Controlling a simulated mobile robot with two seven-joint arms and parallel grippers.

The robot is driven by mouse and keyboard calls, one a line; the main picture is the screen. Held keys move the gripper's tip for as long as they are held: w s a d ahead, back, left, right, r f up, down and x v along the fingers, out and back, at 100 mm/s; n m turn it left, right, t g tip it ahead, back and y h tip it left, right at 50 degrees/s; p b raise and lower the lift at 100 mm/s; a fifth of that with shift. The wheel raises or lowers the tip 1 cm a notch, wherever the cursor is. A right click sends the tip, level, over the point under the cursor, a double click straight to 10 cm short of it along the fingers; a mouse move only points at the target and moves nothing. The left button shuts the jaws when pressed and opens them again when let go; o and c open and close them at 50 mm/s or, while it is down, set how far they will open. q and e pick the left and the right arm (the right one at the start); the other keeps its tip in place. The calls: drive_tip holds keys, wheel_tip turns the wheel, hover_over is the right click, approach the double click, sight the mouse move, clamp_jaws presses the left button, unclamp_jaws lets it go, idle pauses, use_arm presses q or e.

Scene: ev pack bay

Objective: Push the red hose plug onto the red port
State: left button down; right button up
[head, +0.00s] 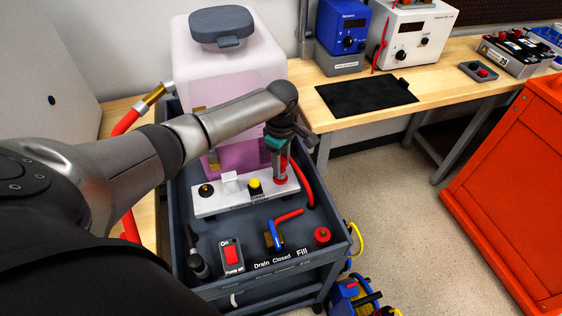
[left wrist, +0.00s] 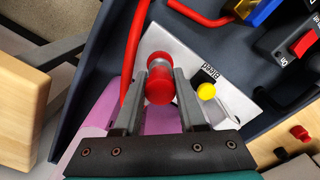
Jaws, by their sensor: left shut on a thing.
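My left gripper (head: 280,176) points down over the right end of the pale manifold block (head: 216,206). It is shut on the red hose plug (left wrist: 158,86), whose rounded red end shows between the fingers in the left wrist view. Beyond a pale grey collar, a second red band (left wrist: 158,58) shows in line with the plug, at the block. In the head view, red (head: 281,182) shows right under the fingertips, at the red port's place. The fingers partly hide the joint, so I cannot tell whether the plug is fully seated. My right gripper is not in view.
A yellow-capped fitting (head: 254,187) and a black one (head: 206,190) stand on the block. A red hose (head: 303,182) curves close by on the right. The pink tank (head: 230,70) rises behind. A blue-handled valve (head: 273,236), a pump switch (head: 231,255) and a red cap (head: 322,235) are in front.

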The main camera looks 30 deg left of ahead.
use_arm(q)
drive_tip(key=shift+f, duration=0.45)
drive_tip(key=shift+c, duration=2)
unclamp_jaws()
wheel_tip(320, 180, up, 15)
drive_tip(key=p, duration=0.4)
